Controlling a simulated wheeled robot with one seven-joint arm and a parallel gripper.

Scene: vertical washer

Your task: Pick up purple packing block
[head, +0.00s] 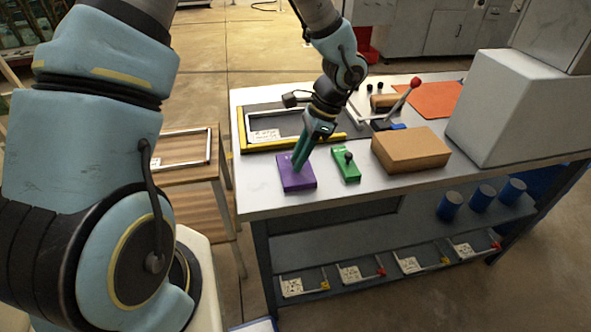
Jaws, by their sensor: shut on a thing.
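The purple packing block (296,177) is a flat purple piece at the front left of the grey workbench (262,205). My gripper (300,163) points down at it from above, with green fingers meeting its top side. The gripper is shut on the block, probably by a part on its top that the fingers hide. I cannot tell whether the block rests on the bench or is slightly raised.
A green block with a dark knob (345,163) lies just right of the purple one. A cardboard box (410,150) and a large grey machine (520,105) stand farther right. A yellow-edged frame (243,130) lies behind. Blue cylinders (481,197) stand on the lower shelf.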

